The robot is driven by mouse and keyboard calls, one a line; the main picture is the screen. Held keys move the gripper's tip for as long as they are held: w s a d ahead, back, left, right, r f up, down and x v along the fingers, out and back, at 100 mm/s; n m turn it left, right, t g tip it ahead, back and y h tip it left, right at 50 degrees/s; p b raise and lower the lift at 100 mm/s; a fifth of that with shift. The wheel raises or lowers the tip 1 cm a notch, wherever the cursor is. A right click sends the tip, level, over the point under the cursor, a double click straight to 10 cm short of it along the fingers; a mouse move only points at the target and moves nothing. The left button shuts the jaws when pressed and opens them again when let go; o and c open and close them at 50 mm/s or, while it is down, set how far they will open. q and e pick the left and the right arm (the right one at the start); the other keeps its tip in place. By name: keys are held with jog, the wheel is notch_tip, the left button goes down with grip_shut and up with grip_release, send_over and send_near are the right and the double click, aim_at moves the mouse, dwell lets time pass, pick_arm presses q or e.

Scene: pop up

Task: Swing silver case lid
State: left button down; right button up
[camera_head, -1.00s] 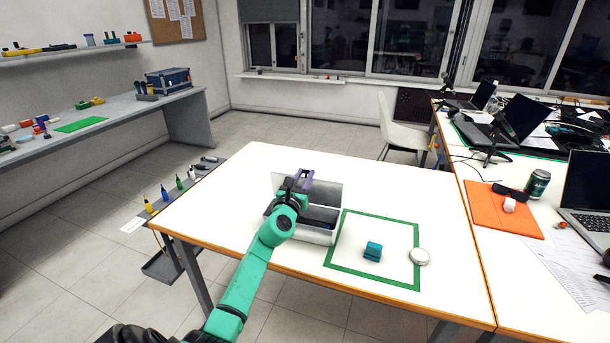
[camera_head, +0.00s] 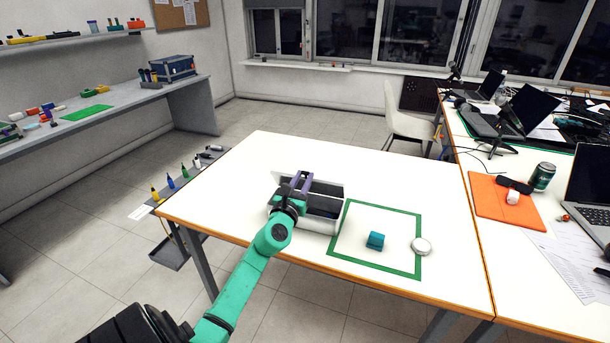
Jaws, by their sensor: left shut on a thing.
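A silver case (camera_head: 315,226) with a dark interior stands open on the white table, left of the green square outline. Its lid (camera_head: 328,188) is raised at the far side, and my gripper partly covers its left part. My left gripper (camera_head: 300,182), at the end of the green arm, is over the left part of the case with its purple fingers shut at the lid. The exact contact is too small to see. My right gripper is not in view.
A teal block (camera_head: 375,241) lies inside the green outline (camera_head: 345,262). An orange mat (camera_head: 505,203) and a green can (camera_head: 542,177) are on the right table. The table behind the case is clear.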

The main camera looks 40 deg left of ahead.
pick_arm(q)
jog(key=shift+s+d+f, duration=0.3)
jog(key=shift+s+f, duration=0.15)
jog(key=shift+s, duration=0.25)
jog(key=shift+s+d+f+b, duration=0.25)
jog(key=shift+s+f+b, duration=0.25)
jog(key=shift+s+f, duration=0.1)
jog(key=shift+s+d+f+b, duration=0.25)
jog(key=shift+s+f+b, duration=0.25)
jog(key=shift+s+f, duration=0.1)
